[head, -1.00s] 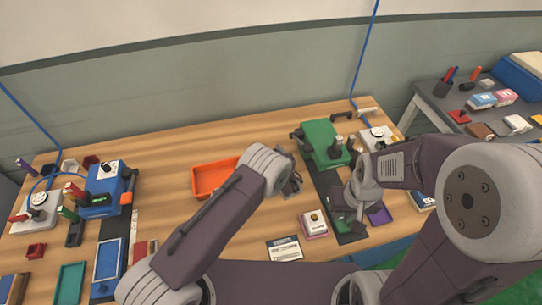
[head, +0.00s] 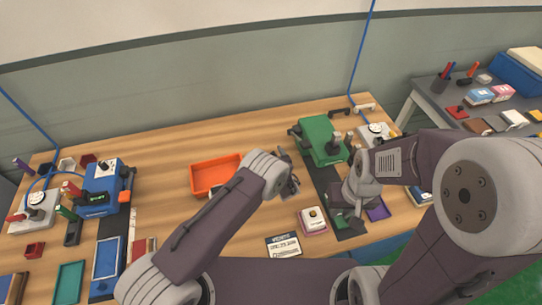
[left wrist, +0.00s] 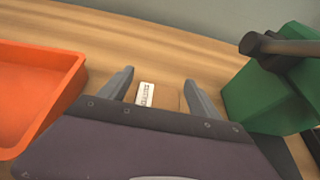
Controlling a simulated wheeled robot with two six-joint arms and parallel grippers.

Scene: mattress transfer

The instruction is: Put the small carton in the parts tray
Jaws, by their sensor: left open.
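The small carton (left wrist: 168,98) is brown with a white printed label and lies between the fingers of my left gripper (left wrist: 159,80) in the left wrist view. Its lower part is hidden by the gripper body, and I cannot tell whether the fingers touch it. My left gripper is open; in the head view it (head: 290,176) is mostly behind my arm, and the carton cannot be made out there. The orange parts tray (head: 205,176) looks empty and sits left of my left gripper; it also shows in the left wrist view (left wrist: 45,62). My right gripper (head: 347,215) hangs over the right mat, its fingers unclear.
A green machine (head: 320,140) stands close right of my left gripper, also large in the left wrist view (left wrist: 265,95). A pink-and-white block (head: 312,221) and a printed card (head: 284,246) lie nearer. Blue equipment (head: 100,188) stands left. Wood behind the tray is clear.

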